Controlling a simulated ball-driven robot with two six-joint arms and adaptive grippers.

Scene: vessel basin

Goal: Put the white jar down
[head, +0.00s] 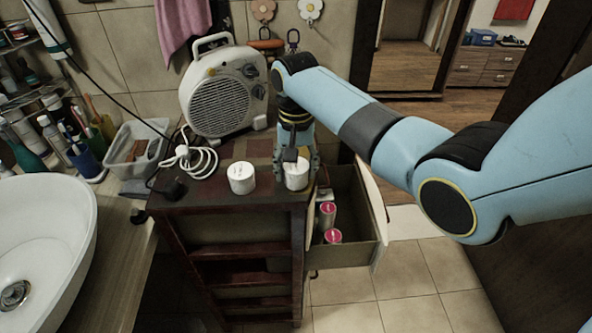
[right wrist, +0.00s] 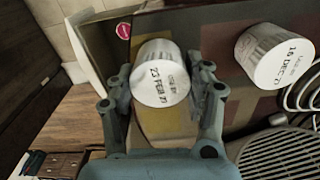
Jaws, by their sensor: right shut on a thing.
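A white jar (head: 296,178) is between the fingers of my right gripper (head: 296,170), at the right end of the dark wooden cabinet top (head: 215,205). In the right wrist view the jar (right wrist: 161,78) shows a lid printed with a 23 FEB date, and the fingers of the right gripper (right wrist: 162,98) are shut on its sides. The jar looks upright; I cannot tell whether its base touches the cabinet top. A second white jar (head: 242,178) stands to its left; its lid reads 16 DEC in the right wrist view (right wrist: 274,55). My left gripper is not in view.
An open drawer (head: 352,250) with pink-lidded containers (head: 333,236) sticks out on the right. A fan heater (head: 222,95) and a coiled white cable (head: 195,160) stand behind. A clear bin (head: 135,150) and a basin (head: 50,225) are on the left.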

